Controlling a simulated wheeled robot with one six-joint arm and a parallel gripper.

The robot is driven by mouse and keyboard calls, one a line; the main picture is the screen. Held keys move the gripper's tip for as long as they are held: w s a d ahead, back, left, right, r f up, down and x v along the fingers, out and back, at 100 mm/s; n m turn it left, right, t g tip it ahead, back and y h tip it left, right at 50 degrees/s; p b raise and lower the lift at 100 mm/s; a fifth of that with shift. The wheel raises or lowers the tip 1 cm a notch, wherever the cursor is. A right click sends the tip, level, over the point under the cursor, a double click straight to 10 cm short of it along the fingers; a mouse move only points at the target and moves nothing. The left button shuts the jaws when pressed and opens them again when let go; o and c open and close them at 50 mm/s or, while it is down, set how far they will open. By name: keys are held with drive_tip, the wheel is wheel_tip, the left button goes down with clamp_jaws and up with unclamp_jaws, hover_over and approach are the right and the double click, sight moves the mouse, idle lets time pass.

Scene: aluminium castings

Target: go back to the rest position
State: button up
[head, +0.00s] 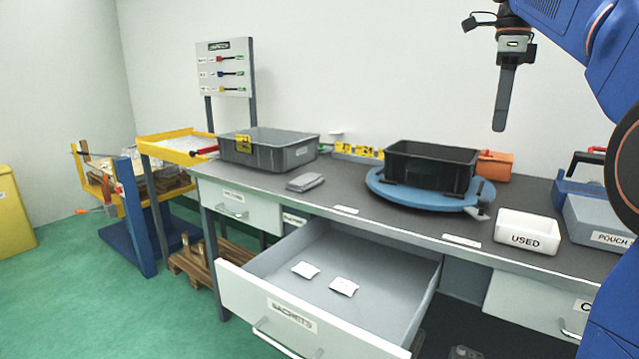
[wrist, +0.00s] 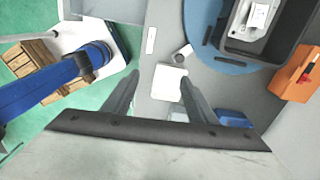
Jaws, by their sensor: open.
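My gripper (head: 500,128) hangs in the air at the upper right of the head view, above the workbench (head: 345,190), its fingers pointing down. In the wrist view its two fingers (wrist: 160,80) are spread apart with nothing between them. It is apart from all the bench things. The white bin marked USED (head: 526,231) stands on the bench's right part. An open drawer marked SACHETS (head: 290,317) holds two white sachets (head: 305,270) lying flat.
A black crate (head: 432,168) sits on a blue turntable (head: 410,197). A grey tub (head: 265,152), an orange box (head: 495,166) and a grey pouch box (head: 592,222) are also on the bench. The pulled-out drawer juts forward. Green floor (head: 90,290) is clear at lower left.

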drive_tip(key=s+a+f+n+t, duration=0.1)
drive_tip(key=s+a+f+n, duration=0.1)
drive_tip(key=s+f+n, duration=0.6)
drive_tip(key=s+a+f+n+t, duration=0.2)
drive_tip(key=s+f+n, duration=0.6)
drive_tip(key=f, duration=1)
drive_tip(key=s+a+f+n+t, duration=0.1)
drive_tip(key=s+a+f+n, duration=0.3)
drive_tip(key=s+f+n, duration=0.4)
drive_tip(key=s+f, duration=0.4)
drive_tip(key=f, duration=0.1)
drive_tip(key=shift+a+t, duration=0.25)
drive_tip(key=shift+t, duration=0.15)
drive_tip(key=shift+s, duration=0.1)
